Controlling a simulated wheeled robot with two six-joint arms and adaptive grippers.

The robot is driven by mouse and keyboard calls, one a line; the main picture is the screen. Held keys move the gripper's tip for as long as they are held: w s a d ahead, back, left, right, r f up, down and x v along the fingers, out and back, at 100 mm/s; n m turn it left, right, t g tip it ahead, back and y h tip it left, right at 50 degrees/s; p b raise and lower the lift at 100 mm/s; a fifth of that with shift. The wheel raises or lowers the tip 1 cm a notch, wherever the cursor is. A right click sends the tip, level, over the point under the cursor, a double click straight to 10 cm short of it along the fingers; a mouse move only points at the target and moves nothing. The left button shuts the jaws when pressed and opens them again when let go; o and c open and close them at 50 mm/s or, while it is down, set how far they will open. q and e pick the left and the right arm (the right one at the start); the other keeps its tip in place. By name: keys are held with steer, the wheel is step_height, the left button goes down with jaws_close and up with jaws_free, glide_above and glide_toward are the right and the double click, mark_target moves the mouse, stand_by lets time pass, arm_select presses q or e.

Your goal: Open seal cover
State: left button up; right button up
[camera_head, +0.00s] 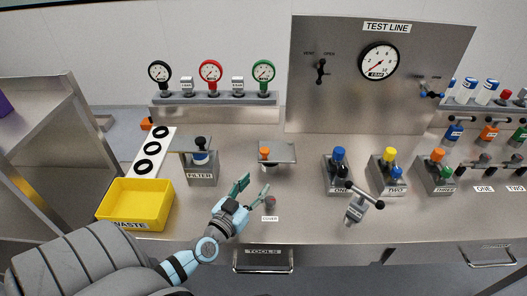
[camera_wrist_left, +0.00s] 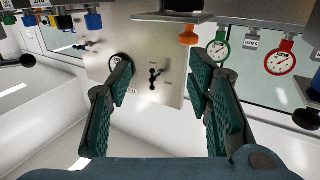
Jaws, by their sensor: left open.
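A flat metal plate (camera_head: 284,150) with an orange knob (camera_head: 265,152) on its left part sits at the middle of the bench. The COVER label (camera_head: 269,218) lies nearer the front edge, just below a small dark red knob (camera_head: 270,201). My left gripper (camera_head: 252,187) is open and empty, in front of the plate and left of the red knob. In the left wrist view, which looks upside down, the orange knob (camera_wrist_left: 189,36) and plate (camera_wrist_left: 172,17) show beyond the spread fingers, apart from them. My right gripper is out of view.
A FILTER block (camera_head: 202,176) and yellow WASTE bin (camera_head: 135,204) stand to the left. Valve blocks, including block ONE (camera_head: 338,188), and a metal piece with a black-ended handle (camera_head: 358,207) stand to the right. Gauges and the TEST LINE panel (camera_head: 330,105) are behind.

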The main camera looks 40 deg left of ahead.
mark_target(264, 150)
arm_select(q)
steer(key=w+a+b, duration=0.1)
steer(key=w+a, duration=0.1)
steer(key=w, duration=0.2)
steer(key=w+a+n+y+b, duration=0.1)
steer(key=w+a, duration=0.1)
steer(key=w, duration=0.3)
steer(key=w+a+y+b, duration=0.1)
steer(key=w+a, duration=0.2)
steer(key=w, duration=0.1)
steer(key=shift+w+f+b, duration=0.15)
steer(key=shift+w+b, duration=0.15)
steer(key=shift+w, duration=0.3)
jaws_close()
